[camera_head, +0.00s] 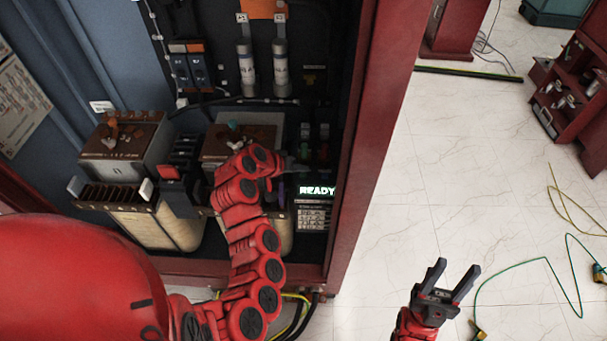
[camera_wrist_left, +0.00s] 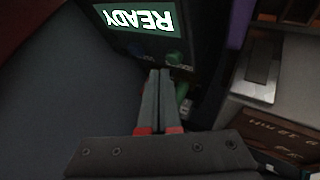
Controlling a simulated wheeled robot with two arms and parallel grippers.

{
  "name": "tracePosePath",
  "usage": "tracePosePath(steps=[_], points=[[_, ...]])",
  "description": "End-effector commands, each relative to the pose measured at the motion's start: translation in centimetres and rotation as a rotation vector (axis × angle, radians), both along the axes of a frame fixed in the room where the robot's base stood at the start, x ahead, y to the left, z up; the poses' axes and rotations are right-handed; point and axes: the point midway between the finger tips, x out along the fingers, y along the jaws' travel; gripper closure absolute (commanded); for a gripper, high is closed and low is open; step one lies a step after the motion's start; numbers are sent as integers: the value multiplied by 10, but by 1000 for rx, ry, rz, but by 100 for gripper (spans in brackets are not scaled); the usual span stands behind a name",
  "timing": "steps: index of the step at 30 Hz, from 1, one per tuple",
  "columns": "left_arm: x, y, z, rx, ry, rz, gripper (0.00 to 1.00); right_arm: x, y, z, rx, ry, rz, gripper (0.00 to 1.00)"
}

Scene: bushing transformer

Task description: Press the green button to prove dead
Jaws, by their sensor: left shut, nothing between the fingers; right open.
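A green button (camera_wrist_left: 182,91) shows in the left wrist view, just right of my left fingertips and partly hidden behind them. A second round green control (camera_wrist_left: 174,57) sits between it and the lit display reading READY (camera_wrist_left: 138,17). My left gripper (camera_wrist_left: 159,76) is shut and empty, its tips close to the panel; I cannot tell whether they touch it. In the head view, my left gripper (camera_head: 297,165) points right inside the cabinet, just above the READY display (camera_head: 317,190). My right gripper (camera_head: 455,278) is open and empty above the floor, outside the cabinet.
The red cabinet frame (camera_head: 369,130) stands just right of the panel. Two brown-topped transformers (camera_head: 125,150) fill the lower cabinet. A green cable (camera_head: 530,263) lies on the pale floor at right. A red shelf unit (camera_head: 575,95) stands far right.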

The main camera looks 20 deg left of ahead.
Motion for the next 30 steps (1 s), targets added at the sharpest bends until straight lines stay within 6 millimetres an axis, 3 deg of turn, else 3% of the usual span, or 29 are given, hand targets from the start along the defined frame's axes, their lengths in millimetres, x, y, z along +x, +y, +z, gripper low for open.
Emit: tracePosePath(steps=[6,30], points=[[0,0,-8,1,0,-1,100,0,0,-10,0,0,0,50],[0,0,-13,0,0,0,100,0,0,-14,0,0,0,50]])
